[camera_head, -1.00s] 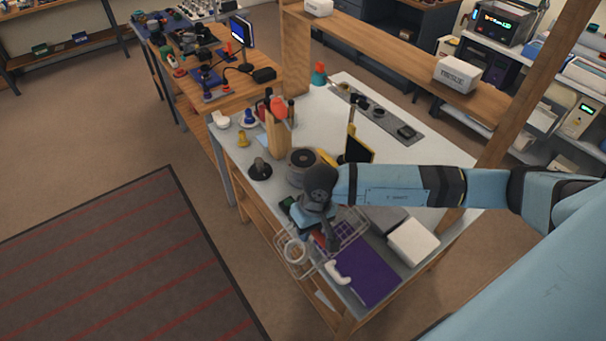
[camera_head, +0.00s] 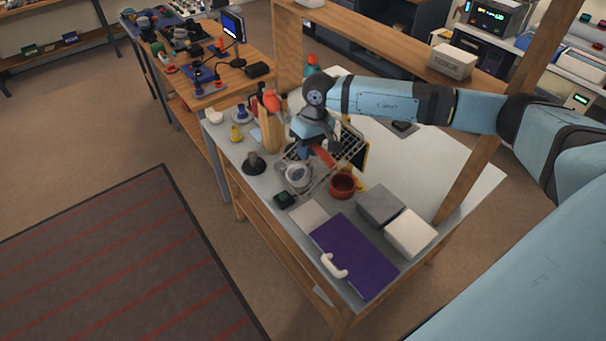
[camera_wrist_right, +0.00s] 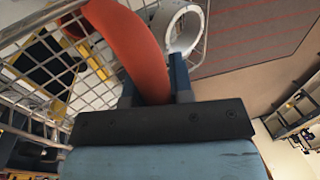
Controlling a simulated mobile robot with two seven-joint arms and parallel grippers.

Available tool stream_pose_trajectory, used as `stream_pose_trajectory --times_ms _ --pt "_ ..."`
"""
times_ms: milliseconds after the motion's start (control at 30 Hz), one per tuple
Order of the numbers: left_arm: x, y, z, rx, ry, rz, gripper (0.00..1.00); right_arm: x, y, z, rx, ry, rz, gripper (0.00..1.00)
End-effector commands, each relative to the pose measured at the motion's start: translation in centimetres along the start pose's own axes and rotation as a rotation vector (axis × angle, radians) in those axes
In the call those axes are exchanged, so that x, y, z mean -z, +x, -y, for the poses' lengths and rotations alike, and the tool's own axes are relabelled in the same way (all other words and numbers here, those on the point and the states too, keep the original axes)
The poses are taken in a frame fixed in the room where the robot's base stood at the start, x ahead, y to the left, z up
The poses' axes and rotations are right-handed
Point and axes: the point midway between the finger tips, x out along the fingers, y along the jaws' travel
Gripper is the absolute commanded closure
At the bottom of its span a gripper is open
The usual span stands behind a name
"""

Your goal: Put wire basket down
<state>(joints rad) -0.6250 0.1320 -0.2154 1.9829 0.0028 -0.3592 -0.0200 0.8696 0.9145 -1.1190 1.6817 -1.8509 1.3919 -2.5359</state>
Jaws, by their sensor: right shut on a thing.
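The wire basket (camera_head: 322,172) is in the head view over the bench's left part, with a white ring (camera_head: 298,174) at its left end. In the right wrist view its wire mesh (camera_wrist_right: 97,92) fills the left side, and the white ring (camera_wrist_right: 180,28) shows at the top. My right gripper (camera_head: 318,148) is shut on the basket's red-orange handle (camera_wrist_right: 135,45), which passes between the two fingers. The gripper hides part of the basket. I cannot tell how far its base is above the bench. My left gripper is not in view.
On the bench (camera_head: 440,180), a red pot (camera_head: 343,186), a grey box (camera_head: 380,205) and a purple folder (camera_head: 352,255) lie near the basket. A dark knob (camera_head: 255,162) and a small green box (camera_head: 285,200) stand left.

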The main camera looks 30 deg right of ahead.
Motion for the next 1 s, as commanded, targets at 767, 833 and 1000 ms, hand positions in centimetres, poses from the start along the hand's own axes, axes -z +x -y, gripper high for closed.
stream_pose_trajectory --times_ms 767,833,1000 --pt "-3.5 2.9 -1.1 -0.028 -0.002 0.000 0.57 0.2 15.1 -2.7 0.003 -0.001 -0.001 1.00" --pt "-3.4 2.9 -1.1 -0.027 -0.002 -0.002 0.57 0.2 15.1 -2.7 0.003 -0.001 -0.001 1.00" --pt "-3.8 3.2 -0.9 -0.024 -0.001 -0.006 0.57 0.2 16.6 -3.0 0.003 0.000 0.001 1.00"
